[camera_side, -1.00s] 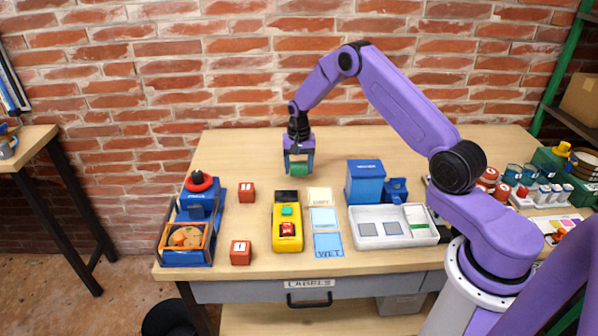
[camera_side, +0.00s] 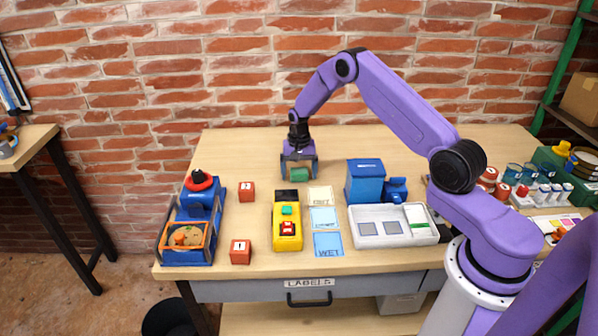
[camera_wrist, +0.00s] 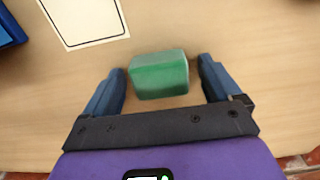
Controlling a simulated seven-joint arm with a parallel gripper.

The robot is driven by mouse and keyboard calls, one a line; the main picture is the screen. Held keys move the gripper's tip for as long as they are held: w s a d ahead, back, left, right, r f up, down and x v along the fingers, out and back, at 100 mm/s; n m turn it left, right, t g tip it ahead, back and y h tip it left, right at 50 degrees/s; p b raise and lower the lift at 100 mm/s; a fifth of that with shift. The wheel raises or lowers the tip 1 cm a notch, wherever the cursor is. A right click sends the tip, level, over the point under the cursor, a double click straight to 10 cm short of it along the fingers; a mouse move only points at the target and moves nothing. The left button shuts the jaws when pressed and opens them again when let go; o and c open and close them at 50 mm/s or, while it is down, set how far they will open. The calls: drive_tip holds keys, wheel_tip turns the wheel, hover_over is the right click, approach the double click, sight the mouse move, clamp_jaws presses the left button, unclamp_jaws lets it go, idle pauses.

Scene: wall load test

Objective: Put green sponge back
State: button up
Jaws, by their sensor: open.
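The green sponge (camera_side: 299,175) is a small block at the back middle of the table, behind the paper cards. My gripper (camera_side: 299,172) is down over it with its jaws open. In the wrist view the sponge (camera_wrist: 159,75) lies between the two blue fingers of my gripper (camera_wrist: 163,84), with a gap on each side, so neither finger touches it. The gap looks a little narrower on the right.
A yellow device (camera_side: 287,227) and cards (camera_side: 326,218) stand in front of the gripper. A blue box (camera_side: 365,182) and a white tray (camera_side: 372,212) are to the right. Red blocks (camera_side: 246,192) and a blue machine (camera_side: 190,240) are left. The table's back left is clear.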

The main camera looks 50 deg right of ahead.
sight(299, 171)
wheel_tip(299, 171, up, 12)
drive_tip(key=s+a+r+n, duration=0.5)
drive_tip(key=s+a, duration=0.3)
drive_tip(key=a, duration=0.2)
drive_tip(key=s+a+r+n, duration=0.5)
drive_tip(key=s+a, duration=0.3)
drive_tip(key=a, duration=0.1)
drive_tip(key=s+d+r+n, duration=0.1)
drive_tip(key=s+n, duration=1)
drive_tip(key=s, duration=1.4)
drive_tip(key=shift+s+d+r+n, duration=0.15)
drive_tip(key=shift+s+r+n, duration=0.15)
drive_tip(key=shift+s+r, duration=0.1)
